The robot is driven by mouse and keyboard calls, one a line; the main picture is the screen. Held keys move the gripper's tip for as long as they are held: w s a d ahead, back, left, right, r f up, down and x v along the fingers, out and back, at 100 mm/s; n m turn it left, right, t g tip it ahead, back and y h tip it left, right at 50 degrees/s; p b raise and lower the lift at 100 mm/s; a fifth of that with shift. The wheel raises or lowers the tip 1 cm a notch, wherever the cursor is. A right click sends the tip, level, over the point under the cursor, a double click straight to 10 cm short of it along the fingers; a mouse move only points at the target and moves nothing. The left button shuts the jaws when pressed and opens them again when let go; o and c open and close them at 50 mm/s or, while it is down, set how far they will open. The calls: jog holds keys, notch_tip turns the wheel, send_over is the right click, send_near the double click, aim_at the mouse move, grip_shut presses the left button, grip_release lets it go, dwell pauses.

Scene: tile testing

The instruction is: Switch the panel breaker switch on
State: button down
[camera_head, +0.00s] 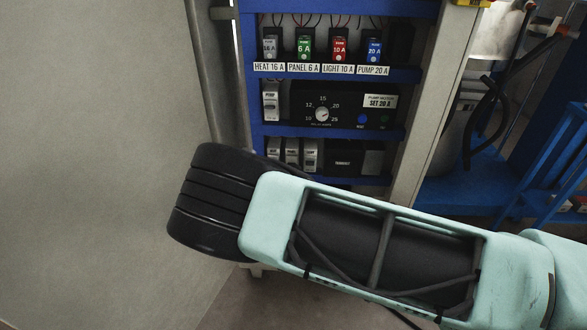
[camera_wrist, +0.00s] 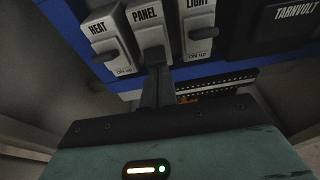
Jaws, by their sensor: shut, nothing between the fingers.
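The panel breaker (camera_wrist: 148,22) is a pale grey module marked PANEL, between the HEAT breaker (camera_wrist: 104,38) and the LIGHT breaker (camera_wrist: 198,20) in the wrist view. Its dark switch lever is at the tips of my gripper (camera_wrist: 156,72), and its position is hard to make out. My gripper is shut and empty, its fingers reaching up to the lower part of the panel breaker; I cannot tell whether they touch. In the head view the panel breaker (camera_head: 291,149) sits in the bottom row; my arm hides the gripper.
A dark TARNVOLT module (camera_wrist: 285,25) is right of the breakers. Above them, the blue cabinet (camera_head: 330,75) holds a dial unit (camera_head: 322,114) and a row of coloured fuses, including green PANEL 6 A (camera_head: 305,44). A pale wall (camera_head: 90,160) stands left; a blue cart (camera_head: 470,185) stands right.

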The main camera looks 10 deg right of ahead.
jog(key=shift+r+g+y+p, duration=0.5)
jog(key=shift+r+g+p, duration=1)
jog(key=shift+p, duration=2.5)
jog(key=shift+r, duration=0.1)
